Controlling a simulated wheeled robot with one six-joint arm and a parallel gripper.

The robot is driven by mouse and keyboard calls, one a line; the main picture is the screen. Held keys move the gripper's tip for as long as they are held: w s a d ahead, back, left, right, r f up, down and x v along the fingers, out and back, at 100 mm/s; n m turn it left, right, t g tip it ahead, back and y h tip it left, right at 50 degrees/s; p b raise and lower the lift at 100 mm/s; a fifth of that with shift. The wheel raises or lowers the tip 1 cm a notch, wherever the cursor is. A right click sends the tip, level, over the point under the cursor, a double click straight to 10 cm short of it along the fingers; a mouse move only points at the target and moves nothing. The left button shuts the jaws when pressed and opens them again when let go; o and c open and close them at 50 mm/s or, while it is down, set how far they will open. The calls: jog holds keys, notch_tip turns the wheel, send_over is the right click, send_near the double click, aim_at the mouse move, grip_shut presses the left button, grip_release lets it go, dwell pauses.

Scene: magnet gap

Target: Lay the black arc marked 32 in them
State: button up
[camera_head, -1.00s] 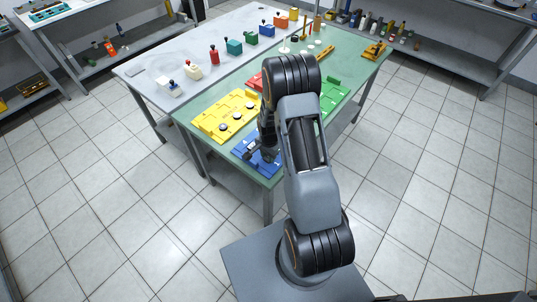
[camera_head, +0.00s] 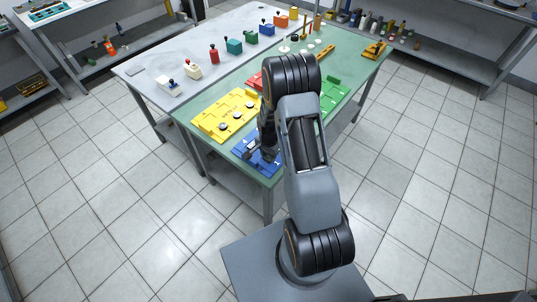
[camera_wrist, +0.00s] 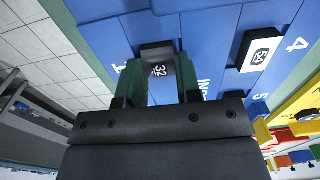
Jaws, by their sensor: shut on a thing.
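My gripper (camera_wrist: 160,70) is shut on the black arc (camera_wrist: 158,62) marked 32, held between its green fingers in the wrist view. The arc is over the blue board (camera_wrist: 215,38), near its printed white numeral 1; I cannot tell whether it touches the board. In the head view, my gripper (camera_head: 265,143) is at the blue board (camera_head: 268,171) on the green table's near corner, and the arm hides part of the board. A black piece marked 54 (camera_wrist: 261,50) lies on the blue board near the numeral 4.
A yellow board (camera_head: 212,122) lies behind the blue one, with red and green (camera_head: 333,96) boards nearby. Several coloured blocks stand on the grey table (camera_head: 150,73) behind. An orange-yellow toy digger (camera_head: 375,50) stands at the far end of the green table.

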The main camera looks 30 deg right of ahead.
jog(key=o, duration=0.9)
jog(key=c, duration=0.5)
jog(key=shift+o, duration=0.2)
jog(key=shift+r+p, duration=1.3)
jog(key=shift+r, duration=0.9)
